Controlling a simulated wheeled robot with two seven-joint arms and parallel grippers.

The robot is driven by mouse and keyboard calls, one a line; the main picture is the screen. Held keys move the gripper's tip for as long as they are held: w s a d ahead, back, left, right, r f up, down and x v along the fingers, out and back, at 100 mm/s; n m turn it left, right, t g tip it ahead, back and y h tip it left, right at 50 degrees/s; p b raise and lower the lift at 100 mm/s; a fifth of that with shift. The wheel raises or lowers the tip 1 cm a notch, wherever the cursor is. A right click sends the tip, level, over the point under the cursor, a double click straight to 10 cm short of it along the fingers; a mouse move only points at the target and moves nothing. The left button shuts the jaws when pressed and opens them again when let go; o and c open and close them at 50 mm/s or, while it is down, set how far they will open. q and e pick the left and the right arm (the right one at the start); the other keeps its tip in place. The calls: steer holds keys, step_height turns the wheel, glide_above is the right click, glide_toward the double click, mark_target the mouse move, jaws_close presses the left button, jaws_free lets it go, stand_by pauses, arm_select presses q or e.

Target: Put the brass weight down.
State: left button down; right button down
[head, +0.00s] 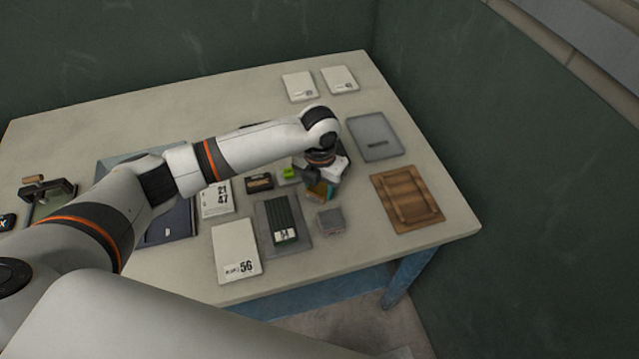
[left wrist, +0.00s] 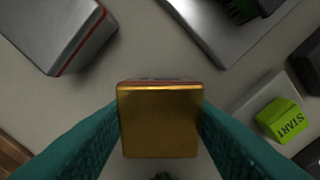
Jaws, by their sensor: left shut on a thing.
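My left gripper (head: 322,186) reaches over the right part of the table, and its teal fingers close on the brass weight. In the left wrist view the brass weight (left wrist: 158,122) is a gold block with a thin red edge at its far side, between the two fingertips (left wrist: 160,108). In the head view the weight (head: 317,188) shows only in part below the gripper. I cannot tell whether it touches the table (head: 345,240). My right gripper is not in view.
A grey block (head: 330,221) with a red line lies near the weight. A grey tray (head: 300,238) with a dark green piece and a green START button (head: 288,173) are close by. A brown wooden board (head: 407,198) and a grey plate (head: 375,137) lie to the right.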

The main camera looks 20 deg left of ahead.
mark_target(320, 187)
arm_select(q)
steer(key=c, duration=0.9)
jaws_free()
steer(key=shift+c, duration=0.2)
steer(key=shift+o, duration=1.1)
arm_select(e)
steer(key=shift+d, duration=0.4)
arm_select(q)
step_height(320, 187, up, 12)
steer(key=b, duration=0.1)
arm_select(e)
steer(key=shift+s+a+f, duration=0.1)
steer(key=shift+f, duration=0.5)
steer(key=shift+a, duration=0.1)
